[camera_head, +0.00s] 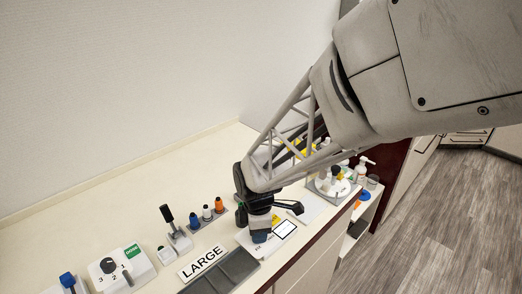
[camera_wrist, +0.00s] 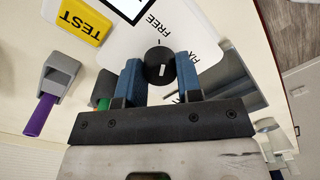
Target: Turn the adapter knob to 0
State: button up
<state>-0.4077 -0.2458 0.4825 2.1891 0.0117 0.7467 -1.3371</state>
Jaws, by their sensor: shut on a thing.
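In the wrist view, a round black knob (camera_wrist: 159,60) with a white pointer line stands on a white panel (camera_wrist: 140,45) between the two blue fingers of my gripper (camera_wrist: 160,68). The fingers are shut on its sides. The panel bears the words FREE and FIX beside the knob, and a short tick mark. The pointer line lies roughly along the fingers. I see no 0 there. In the head view my gripper (camera_head: 260,236) is down on the white unit (camera_head: 249,241) with a screen; the knob is hidden. Another black knob, with numbers around it (camera_head: 108,265), sits farther left.
In the head view, a LARGE label (camera_head: 202,262) and a grey tray (camera_head: 232,270) lie in front. Several small bottles (camera_head: 207,213) and a black lever (camera_head: 168,215) stand to the left. In the wrist view, a yellow TEST block (camera_wrist: 80,20) and a purple-handled item (camera_wrist: 50,90) lie left.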

jog(key=shift+n, duration=1)
jog(key=o, duration=0.9)
jog(key=shift+o, duration=0.2)
jog(key=shift+w+r, duration=0.1)
jog(key=shift+r, duration=3.8)
